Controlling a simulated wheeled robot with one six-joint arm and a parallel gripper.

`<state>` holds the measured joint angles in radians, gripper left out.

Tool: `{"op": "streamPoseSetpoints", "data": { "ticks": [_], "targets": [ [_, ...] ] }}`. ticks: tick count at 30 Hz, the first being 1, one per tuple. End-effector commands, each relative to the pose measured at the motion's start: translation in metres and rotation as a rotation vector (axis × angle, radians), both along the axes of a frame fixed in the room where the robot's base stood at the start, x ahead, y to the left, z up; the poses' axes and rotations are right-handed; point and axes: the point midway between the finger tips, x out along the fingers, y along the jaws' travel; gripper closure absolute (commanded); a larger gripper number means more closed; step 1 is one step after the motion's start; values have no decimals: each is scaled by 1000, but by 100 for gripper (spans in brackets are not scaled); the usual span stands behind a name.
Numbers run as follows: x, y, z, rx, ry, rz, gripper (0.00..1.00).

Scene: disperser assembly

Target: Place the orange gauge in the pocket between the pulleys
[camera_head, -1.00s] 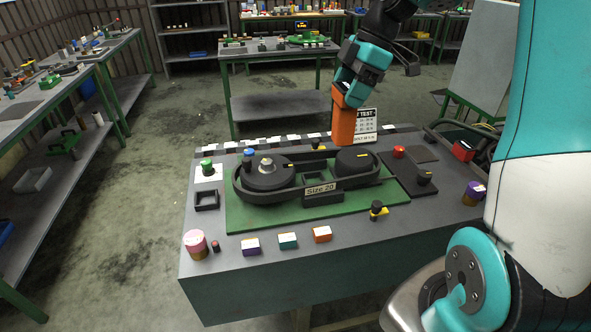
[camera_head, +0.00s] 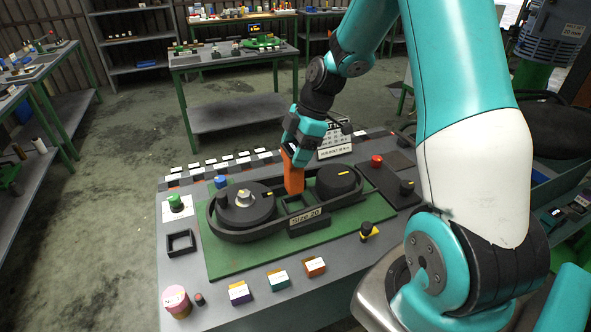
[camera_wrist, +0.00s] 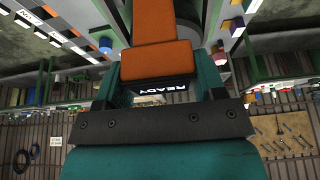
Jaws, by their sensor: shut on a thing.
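The orange gauge (camera_head: 293,178) is a tall orange block held upright in my gripper (camera_head: 290,150). It also shows in the wrist view (camera_wrist: 157,55) between the teal fingers, with a dark part lettered READY below it. Its lower end is over or at the black belt housing between the left pulley (camera_head: 244,203) and the right pulley (camera_head: 338,180). The pocket (camera_head: 293,204) is a dark square frame behind the "Size 20" label. The gauge's lower end appears just behind it; I cannot tell whether they touch.
The housing stands on a green plate (camera_head: 227,263). An empty black square frame (camera_head: 181,243) is at left.

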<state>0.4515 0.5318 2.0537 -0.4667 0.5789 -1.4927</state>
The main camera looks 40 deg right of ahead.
Motion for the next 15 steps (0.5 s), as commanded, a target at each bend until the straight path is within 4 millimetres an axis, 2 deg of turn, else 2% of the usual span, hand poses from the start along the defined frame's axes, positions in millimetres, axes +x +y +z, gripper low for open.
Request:
{"op": "streamPoseSetpoints", "data": {
  "ticks": [3,8,15],
  "targets": [
    [-1,-1,-18,0,2,-1,100],
    [0,-1,-31,1,0,-2,100],
    [-1,-2,-61,0,1,-4,100]
  ]
}}
